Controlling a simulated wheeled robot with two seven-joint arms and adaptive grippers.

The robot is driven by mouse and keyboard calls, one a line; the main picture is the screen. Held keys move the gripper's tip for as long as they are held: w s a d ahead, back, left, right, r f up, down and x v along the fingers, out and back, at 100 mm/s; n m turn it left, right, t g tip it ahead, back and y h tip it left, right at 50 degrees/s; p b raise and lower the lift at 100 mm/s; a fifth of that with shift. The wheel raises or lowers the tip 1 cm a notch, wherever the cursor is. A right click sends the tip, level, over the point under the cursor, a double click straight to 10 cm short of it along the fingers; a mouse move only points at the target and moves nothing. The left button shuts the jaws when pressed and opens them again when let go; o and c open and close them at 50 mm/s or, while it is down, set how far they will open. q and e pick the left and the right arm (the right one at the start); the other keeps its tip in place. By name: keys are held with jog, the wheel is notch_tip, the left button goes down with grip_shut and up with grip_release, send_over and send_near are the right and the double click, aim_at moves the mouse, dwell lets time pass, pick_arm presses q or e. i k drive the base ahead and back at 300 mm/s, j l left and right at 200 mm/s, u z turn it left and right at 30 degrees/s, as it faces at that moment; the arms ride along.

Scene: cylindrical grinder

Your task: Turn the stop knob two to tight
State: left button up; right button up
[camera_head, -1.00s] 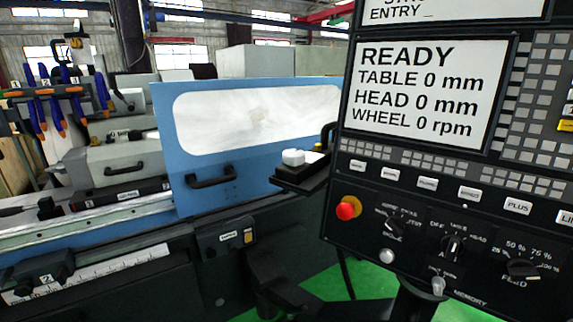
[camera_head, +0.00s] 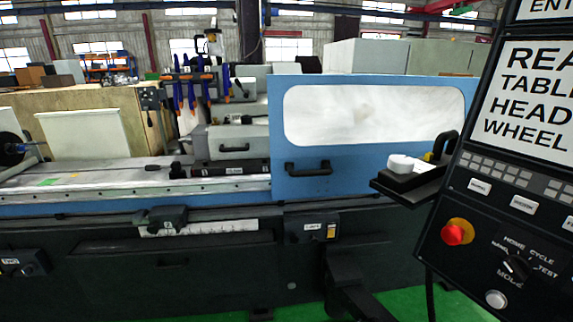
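Neither of my grippers is in view. Two dark stop blocks are on the front of the grinder (camera_head: 110,270), below the table. One stop block (camera_head: 168,216) sits at the left end of a white scale (camera_head: 215,228). The other stop block (camera_head: 25,262) is at the lower left edge and carries a small white label. The labels are too small to read surely, so I cannot tell which block is stop two. Whether either knob is tight does not show.
A blue guard door (camera_head: 375,180) with a window and black handle covers the machine's right part. A control panel (camera_head: 470,215) with a red button (camera_head: 457,232) stands at the right, beside a small black shelf (camera_head: 410,183). Green floor (camera_head: 400,300) shows at lower right.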

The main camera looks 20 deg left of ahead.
aim_at(153, 228)
jog(key=u, duration=1.8)
